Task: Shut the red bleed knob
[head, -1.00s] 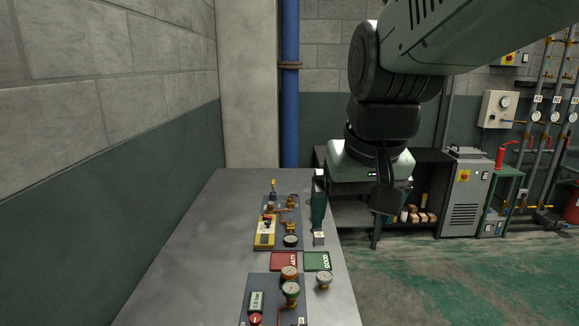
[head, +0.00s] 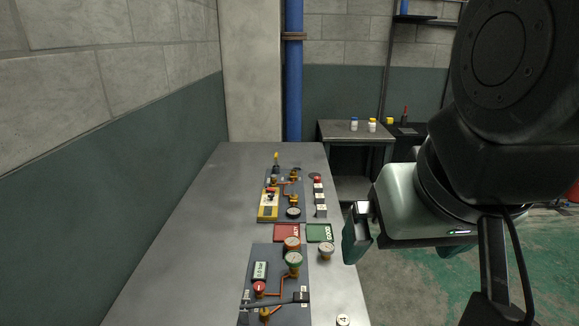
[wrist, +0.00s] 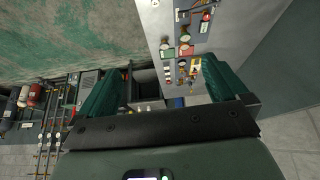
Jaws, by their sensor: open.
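The red bleed knob (head: 258,288) sits at the left of the near grey panel (head: 262,312), just below a small display reading (head: 260,271). A red knob also shows near the top of the wrist view (wrist: 206,17). My gripper (head: 359,232) is beyond the bench's right edge, well to the right of and apart from the knob. In the wrist view its two green fingers are spread wide (wrist: 163,75) with nothing held between them.
Gauges (head: 293,260) and copper pipes rise from the near panel. Red (head: 287,234) and green (head: 320,233) plates lie behind it. A far panel holds a yellow meter (head: 268,205), with small blocks (head: 320,211) beside it. The bench's left side (head: 185,250) is clear.

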